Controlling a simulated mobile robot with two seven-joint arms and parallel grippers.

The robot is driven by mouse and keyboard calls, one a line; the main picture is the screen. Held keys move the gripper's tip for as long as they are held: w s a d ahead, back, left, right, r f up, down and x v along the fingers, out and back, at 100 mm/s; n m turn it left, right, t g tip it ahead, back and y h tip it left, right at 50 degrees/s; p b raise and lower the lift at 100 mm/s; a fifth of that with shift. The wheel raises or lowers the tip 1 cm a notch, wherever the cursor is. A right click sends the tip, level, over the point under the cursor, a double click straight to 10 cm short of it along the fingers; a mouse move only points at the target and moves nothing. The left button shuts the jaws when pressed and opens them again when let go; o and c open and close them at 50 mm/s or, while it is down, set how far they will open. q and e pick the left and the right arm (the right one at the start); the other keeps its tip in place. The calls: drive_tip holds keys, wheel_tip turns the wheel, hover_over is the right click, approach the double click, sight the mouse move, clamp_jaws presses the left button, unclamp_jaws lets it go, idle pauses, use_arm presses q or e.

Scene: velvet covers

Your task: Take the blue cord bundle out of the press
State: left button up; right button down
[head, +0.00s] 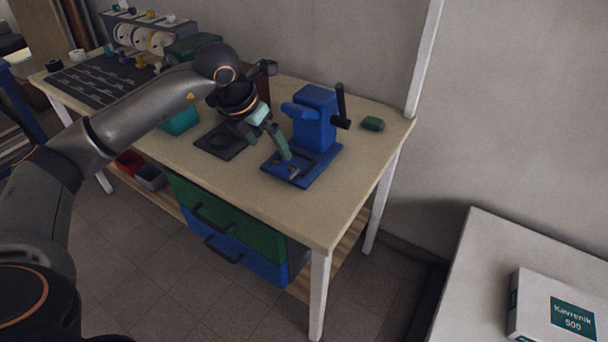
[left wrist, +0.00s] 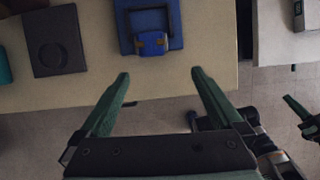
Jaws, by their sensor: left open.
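The blue press (head: 313,122) stands near the right end of the workbench, with a dark lever on its right side. The blue cord bundle (left wrist: 152,43) shows in the left wrist view as a small blue piece with yellowish ends, on the press base (left wrist: 174,20). In the head view the bundle (head: 293,170) is small and hard to make out on the base. My left gripper (head: 273,151) is open and empty, its green fingers just left of the press. In the left wrist view its fingertips (left wrist: 160,75) point towards the bundle, apart from it. Part of what looks like my right gripper (left wrist: 302,115) shows at the right edge of that view.
A dark square plate with a round recess (head: 221,141) lies left of the press. A green object (head: 372,124) lies right of it. Spools (head: 140,38) and a dark mat (head: 95,80) are at the bench's far left. The front right benchtop is clear. A white table with a box (head: 555,305) stands lower right.

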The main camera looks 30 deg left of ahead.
sight(280, 170)
use_arm(q)
drive_tip(key=x, duration=0.4)
drive_tip(key=a+x, duration=0.1)
drive_tip(key=x, duration=0.7)
drive_tip(key=shift+w+a, duration=0.15)
drive_tip(key=shift+a, duration=0.2)
drive_tip(key=c, duration=1.2)
drive_tip(key=shift+r, duration=0.1)
